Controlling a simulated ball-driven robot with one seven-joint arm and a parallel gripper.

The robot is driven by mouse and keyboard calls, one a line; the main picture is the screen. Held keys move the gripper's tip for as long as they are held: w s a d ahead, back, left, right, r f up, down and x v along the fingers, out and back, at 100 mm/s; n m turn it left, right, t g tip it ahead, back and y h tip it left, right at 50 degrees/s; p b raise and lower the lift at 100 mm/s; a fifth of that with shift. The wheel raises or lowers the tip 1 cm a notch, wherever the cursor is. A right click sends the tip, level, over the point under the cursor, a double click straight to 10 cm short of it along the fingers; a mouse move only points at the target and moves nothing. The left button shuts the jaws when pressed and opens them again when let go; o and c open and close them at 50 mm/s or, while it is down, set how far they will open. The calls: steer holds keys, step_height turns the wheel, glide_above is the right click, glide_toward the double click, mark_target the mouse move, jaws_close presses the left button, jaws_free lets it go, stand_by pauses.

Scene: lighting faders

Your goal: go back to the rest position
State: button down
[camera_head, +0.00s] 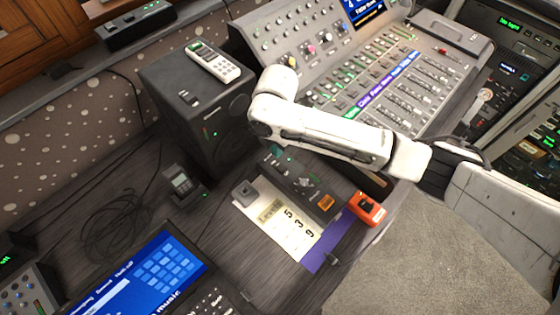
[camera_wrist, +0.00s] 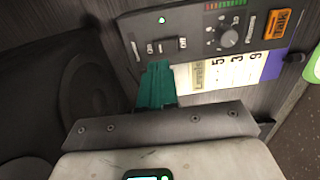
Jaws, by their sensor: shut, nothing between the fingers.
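My gripper (camera_wrist: 157,85) shows in the wrist view as teal fingers shut together with nothing between them. They point at the lower left of a dark control box (camera_wrist: 195,40) with switches and a knob; I cannot tell whether they touch it. In the head view my white arm reaches in from the right above the desk, and the gripper is hidden or too small to make out. The control box (camera_head: 310,187) lies beneath the arm there, beside a paper sheet (camera_head: 272,211) reading "Levels" and "5 3 9". The mixing console (camera_head: 345,95) with several faders stands behind the arm.
A black speaker (camera_head: 200,115) with a light handset (camera_head: 212,62) on top stands left of the arm. An orange device (camera_head: 367,208) sits at the desk's right edge. Carpet (camera_head: 430,260) lies lower right.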

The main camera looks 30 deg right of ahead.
steer(key=shift+r+p, duration=0.35)
steer(key=shift+r, duration=0.3)
steer(key=s+a+r+m+t+y, duration=0.1)
steer(key=s+a+r+m+y, duration=0.1)
steer(key=a+m, duration=0.35)
steer(key=s+a+r+m+t+y, duration=0.2)
steer(key=a+m+y, duration=0.1)
steer(key=a, duration=0.5)
steer(key=s+d+f+m+g+h, duration=0.1)
steer(key=s+d+f+m+h, duration=0.1)
steer(key=s+d+f+m, duration=0.2)
steer(key=s+d+f+m+g+h, duration=0.1)
steer(key=s+d+f+m+h, duration=0.2)
steer(key=s+d+m, duration=0.7)
steer(key=s+d+f, duration=0.1)
steer(key=s+d, duration=0.6)
steer(key=s, duration=0.4)
steer(key=shift+s+d, duration=0.2)
steer(key=shift+s, duration=0.15)
